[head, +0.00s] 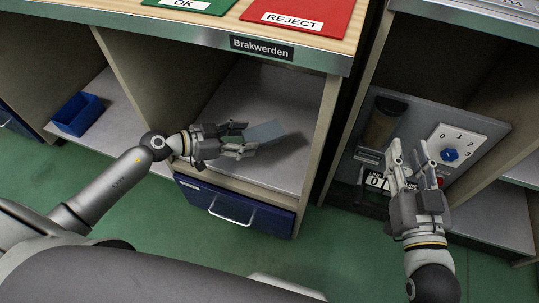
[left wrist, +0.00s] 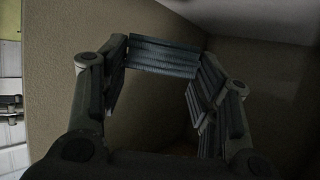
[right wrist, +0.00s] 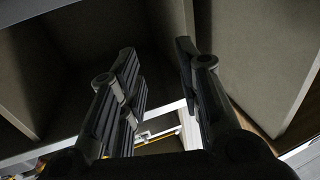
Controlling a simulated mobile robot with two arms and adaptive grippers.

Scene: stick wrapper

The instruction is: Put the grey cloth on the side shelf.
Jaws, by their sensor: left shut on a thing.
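The grey cloth (head: 266,131) shows as a flat blue-grey piece at the fingertips of my left gripper (head: 246,138). That gripper is shut on it and holds it inside the open shelf compartment (head: 290,165) under the "Brakwerden" label. In the left wrist view a ribbed grey piece (left wrist: 163,57), which looks like the cloth, spans between the two fingers. Whether the cloth touches the shelf floor I cannot tell; a shadow lies to its right. My right gripper (head: 409,147) is open and empty in front of the grey dial panel; it also shows in the right wrist view (right wrist: 158,52).
A blue drawer (head: 235,205) with a handle is below the compartment. A blue bin (head: 78,114) stands in the left compartment. Green "OK" and red "REJECT" (head: 300,12) mats lie on the top. A dial plate (head: 457,146) numbered 0 to 3 is at right.

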